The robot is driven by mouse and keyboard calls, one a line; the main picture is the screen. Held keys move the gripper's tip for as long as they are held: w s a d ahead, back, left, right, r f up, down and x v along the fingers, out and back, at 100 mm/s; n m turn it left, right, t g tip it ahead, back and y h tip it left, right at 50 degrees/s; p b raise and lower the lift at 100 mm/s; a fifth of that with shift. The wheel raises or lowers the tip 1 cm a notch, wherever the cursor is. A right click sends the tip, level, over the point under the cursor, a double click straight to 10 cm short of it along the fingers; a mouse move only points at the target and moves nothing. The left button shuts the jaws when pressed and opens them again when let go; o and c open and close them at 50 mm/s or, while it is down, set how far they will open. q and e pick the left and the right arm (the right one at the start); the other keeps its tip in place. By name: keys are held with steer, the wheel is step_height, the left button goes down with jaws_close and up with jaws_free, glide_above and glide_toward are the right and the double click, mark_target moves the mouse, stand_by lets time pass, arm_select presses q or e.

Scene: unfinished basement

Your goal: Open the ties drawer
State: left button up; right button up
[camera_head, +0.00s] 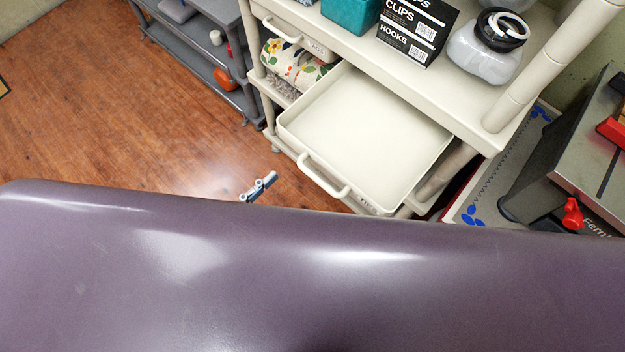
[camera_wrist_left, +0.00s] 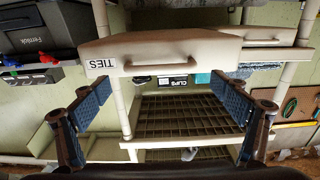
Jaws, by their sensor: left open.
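The ties drawer (camera_head: 365,130) is a cream tray pulled well out from the cream shelf unit, and its inside is empty. Its front handle (camera_head: 322,180) is a cream bar. The left wrist view, which is upside down, shows the drawer front with a "TIES" label (camera_wrist_left: 101,64) and the handle (camera_wrist_left: 165,66). My left gripper (camera_head: 260,187) is in front of the drawer, apart from the handle. In the left wrist view its blue-padded fingers (camera_wrist_left: 163,104) are spread wide with nothing between them. My right gripper is not in view.
Beside the drawer, another compartment holds floral cloth (camera_head: 290,65). On top stand a teal bin (camera_head: 349,14), a black clips box (camera_head: 415,30) and a grey jar (camera_head: 482,52). A grey machine (camera_head: 570,150) is at right. The wooden floor (camera_head: 110,110) at left is clear.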

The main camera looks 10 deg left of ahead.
arm_select(q)
steer(key=v, duration=0.6)
stand_by(0.4)
steer(key=a+f+n+g+y, duration=0.1)
steer(key=a+f+g+y, duration=0.2)
steer(key=f, duration=0.9)
steer(key=s+a+f+n+g+y, duration=0.15)
steer(key=a+f, duration=0.35)
steer(key=f, duration=0.6)
steer(key=a+f+g+y, duration=0.2)
steer(key=a+f+y, duration=0.15)
steer(key=f, duration=0.85)
steer(key=s+a+f+n+g+y, duration=0.2)
steer(key=s+f+g, duration=0.5)
steer(key=s+f, duration=0.6)
step_height(320, 180, down, 3)
steer(key=shift+a+f+y+b, duration=0.15)
steer(key=shift+a+y+b, duration=0.2)
steer(key=shift+a, duration=0.15)
